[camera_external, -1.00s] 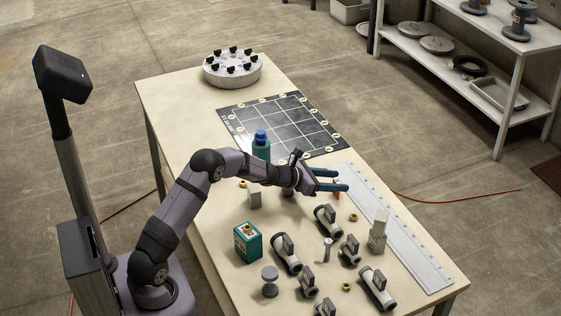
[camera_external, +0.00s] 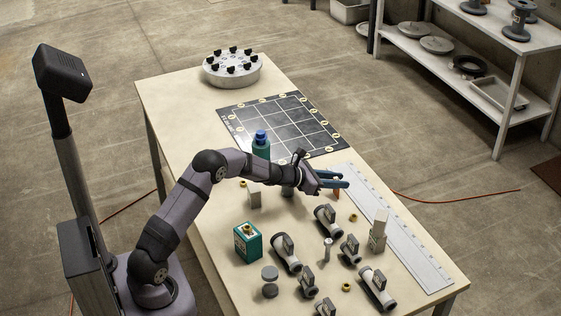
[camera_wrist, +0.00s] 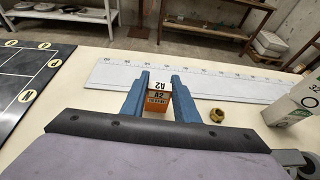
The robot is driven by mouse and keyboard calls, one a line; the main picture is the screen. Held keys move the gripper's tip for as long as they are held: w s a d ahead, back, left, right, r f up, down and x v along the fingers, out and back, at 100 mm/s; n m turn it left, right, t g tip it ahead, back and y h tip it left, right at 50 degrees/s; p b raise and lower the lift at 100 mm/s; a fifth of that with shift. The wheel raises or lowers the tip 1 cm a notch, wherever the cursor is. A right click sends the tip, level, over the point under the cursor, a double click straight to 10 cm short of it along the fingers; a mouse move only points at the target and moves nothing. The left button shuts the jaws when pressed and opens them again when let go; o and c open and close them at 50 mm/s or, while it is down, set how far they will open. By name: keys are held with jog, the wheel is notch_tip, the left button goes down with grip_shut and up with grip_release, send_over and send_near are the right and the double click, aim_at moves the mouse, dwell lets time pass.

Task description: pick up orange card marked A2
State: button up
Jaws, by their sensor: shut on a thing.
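The orange card marked A2 (camera_wrist: 157,97) shows in the wrist view between the two blue fingers, its white top bearing "A2" upside down. My gripper (camera_wrist: 159,85) is shut on this card. In the external view my gripper (camera_external: 333,180) is over the table, left of the ruler, and a small bit of the orange card (camera_external: 337,194) shows below the fingers. I cannot tell whether the card is touching the table.
A long ruler (camera_external: 400,240) lies behind the card. A brass nut (camera_wrist: 217,115) is to its right. Several valves (camera_external: 327,221), a boxed part (camera_external: 248,242) and a blue-capped bottle (camera_external: 261,146) stand nearby. A black grid mat (camera_external: 285,125) lies further back.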

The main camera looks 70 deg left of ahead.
notch_tip(320, 180, up, 10)
jog(key=shift+f+p, duration=0.15)
jog(key=shift+p, duration=0.25)
